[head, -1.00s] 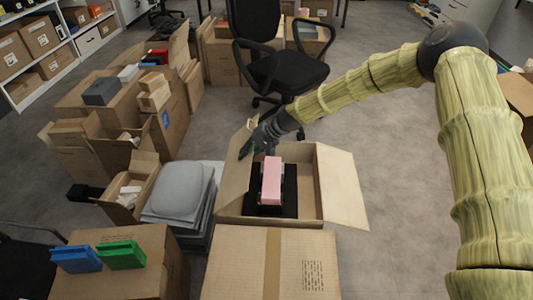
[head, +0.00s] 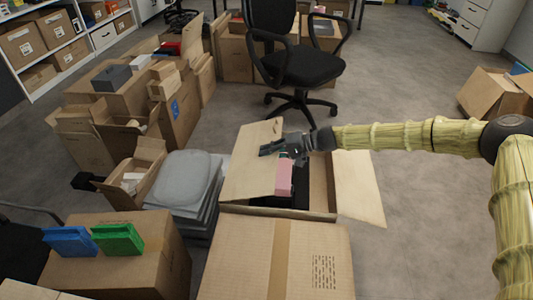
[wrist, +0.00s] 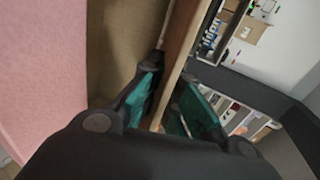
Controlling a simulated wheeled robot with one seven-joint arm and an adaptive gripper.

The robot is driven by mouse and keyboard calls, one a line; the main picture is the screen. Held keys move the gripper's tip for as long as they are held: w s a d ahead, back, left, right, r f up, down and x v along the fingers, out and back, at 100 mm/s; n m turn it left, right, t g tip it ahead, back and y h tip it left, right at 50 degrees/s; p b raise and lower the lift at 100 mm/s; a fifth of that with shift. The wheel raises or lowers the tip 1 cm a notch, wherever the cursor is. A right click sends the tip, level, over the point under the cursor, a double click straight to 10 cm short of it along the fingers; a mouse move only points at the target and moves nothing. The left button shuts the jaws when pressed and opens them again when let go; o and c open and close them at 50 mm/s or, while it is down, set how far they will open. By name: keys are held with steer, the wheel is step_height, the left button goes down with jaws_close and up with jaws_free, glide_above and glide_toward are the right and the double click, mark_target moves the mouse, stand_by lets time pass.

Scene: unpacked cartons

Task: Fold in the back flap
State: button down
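The open carton (head: 320,185) stands in the middle of the head view. A wide flap (head: 245,170) on its left slopes inward over the left part of the opening. The right flap (head: 358,190) is spread outward. I cannot make out a separate flap at the far edge. A pink box (head: 284,178) stands inside on something black; pink also fills the left of the wrist view (wrist: 40,60). My gripper (head: 272,147) is at the sloping flap's upper right part. In the wrist view its teal-padded fingers are apart, with a cardboard edge (wrist: 182,50) showing between them; contact is unclear.
A closed taped carton (head: 245,262) stands directly in front. Grey stacked bins (head: 185,185) stand close on the left, with more cartons beyond. An office chair (head: 295,65) stands behind. The floor at the right (head: 425,210) is clear.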

steer(key=shift+s+d+f, duration=0.15)
steer(key=shift+f, duration=0.65)
steer(key=shift+f+b, duration=0.1)
steer(key=shift+b, duration=0.2)
steer(key=c, duration=1.7)
jaws_free()
steer(key=shift+o, duration=0.2)
steer(key=shift+r, duration=0.2)
steer(key=v, duration=1.2)
